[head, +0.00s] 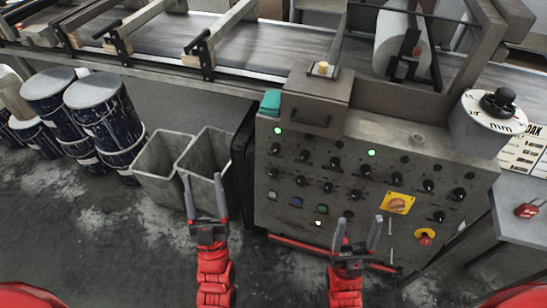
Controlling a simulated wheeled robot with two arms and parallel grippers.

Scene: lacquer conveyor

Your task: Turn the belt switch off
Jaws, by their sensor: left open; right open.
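A grey control panel (310,160) stands in front of the conveyor, with rows of black knobs and a few lit lamps. A yellow plate with an orange rotary switch (397,204) is at its right, and a red and yellow knob (424,237) is below that. I cannot tell which control is the belt switch or read its position. My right gripper (358,222) is open and empty, in front of the panel's lower part and left of the yellow plate. My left gripper (203,178) is open and empty, left of the panel, before the bins.
Two grey open bins (165,160) stand left of the panel, with dark blue drums (98,105) further left. The conveyor belt (165,38) runs behind. A grey table (515,192) with a red padlock (528,209) is at the right. Floor at lower left is clear.

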